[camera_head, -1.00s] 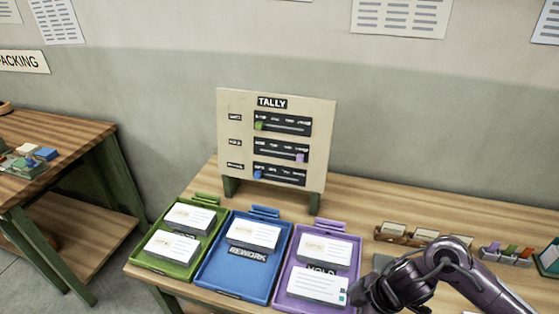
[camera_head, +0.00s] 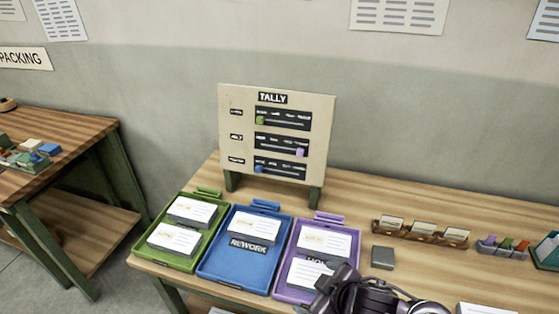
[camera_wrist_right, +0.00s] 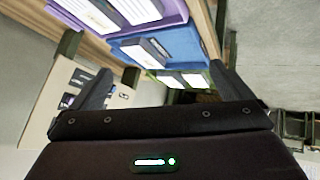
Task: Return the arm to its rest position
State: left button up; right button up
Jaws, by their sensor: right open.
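My right arm comes in at the bottom right of the head view, and its dark wrist covers the lower right corner of the purple tray (camera_head: 345,247). The right gripper (camera_wrist_right: 164,92) is open in the wrist view, with nothing between its two fingers. The purple tray holds two white cards, the front one (camera_head: 311,273) partly hidden by my arm. The blue tray (camera_head: 228,280) holds one card (camera_head: 254,227), and the green tray (camera_head: 185,262) holds two. My left gripper is in neither view.
A tally board (camera_head: 276,135) stands behind the trays. A grey block (camera_head: 382,258), a wooden card rack (camera_head: 420,233) and a holder with coloured tabs (camera_head: 502,247) are on the table to the right. A second table (camera_head: 60,150) stands at left.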

jog(key=s+d+m+g+h, duration=0.3)
jog(key=s+d+m+h, duration=0.1)
jog(key=s+d+m, duration=0.6)
notch_tip(320, 180, down, 35)
jog(key=s+d+n+g+b, duration=0.1)
jog(key=s+g+b, duration=0.1)
jog(key=s+b, duration=0.1)
jog(key=s+d+f+b, duration=0.1)
jog(key=s+d+f, duration=0.1)
jog(key=s+f, duration=0.7)
jog(key=s+d+f+g+b, duration=0.1)
jog(key=s+f, duration=0.9)
jog(key=shift+d+f+n, duration=0.15)
jog(key=shift+d+n, duration=0.15)
jog(key=shift+d, duration=0.05)
